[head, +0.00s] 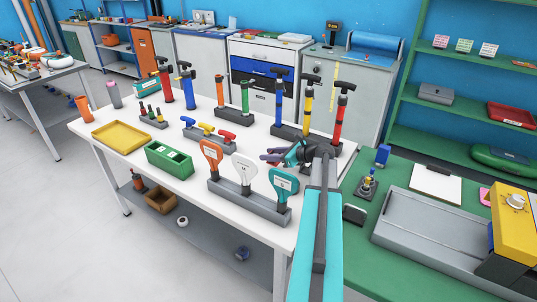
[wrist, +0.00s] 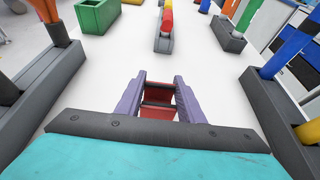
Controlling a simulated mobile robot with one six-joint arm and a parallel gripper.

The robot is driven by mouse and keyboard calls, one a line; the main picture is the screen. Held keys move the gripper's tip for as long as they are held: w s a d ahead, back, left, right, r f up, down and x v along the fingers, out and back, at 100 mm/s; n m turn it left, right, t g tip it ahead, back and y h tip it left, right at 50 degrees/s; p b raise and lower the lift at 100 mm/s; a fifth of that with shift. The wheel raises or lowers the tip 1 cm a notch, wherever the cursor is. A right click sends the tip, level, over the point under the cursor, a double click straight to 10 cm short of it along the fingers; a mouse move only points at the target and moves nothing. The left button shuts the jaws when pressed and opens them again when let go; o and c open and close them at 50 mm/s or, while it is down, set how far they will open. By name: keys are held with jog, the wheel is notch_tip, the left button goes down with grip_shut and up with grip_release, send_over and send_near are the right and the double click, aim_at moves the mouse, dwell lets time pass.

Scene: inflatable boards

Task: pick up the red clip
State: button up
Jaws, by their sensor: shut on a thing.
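My gripper (head: 273,156) is over the white table, behind the rack of orange, white and teal paddle-shaped tools. In the wrist view, its purple fingers (wrist: 158,100) are shut on a red clip (wrist: 158,96), which shows as a small red piece with dark bars between them. The fingers and the arm hide much of the clip, and I cannot make it out in the head view. I cannot tell whether it touches the tabletop.
A grey rack with blue, yellow and red handled pieces (head: 208,129) lies beyond my gripper. The paddle rack (head: 248,206) is close in front, and tall pumps (head: 307,105) stand behind. A green box (head: 169,160) and yellow tray (head: 121,137) are at left.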

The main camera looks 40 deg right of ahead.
jog(key=shift+s+a+r+b, duration=0.2)
jog(key=shift+s+a+b, duration=0.2)
jog(key=shift+s+a, duration=1.1)
jog(key=shift+s+a+r+b, duration=0.2)
jog(key=shift+s+a+b, duration=0.2)
jog(key=shift+s+a, duration=1.1)
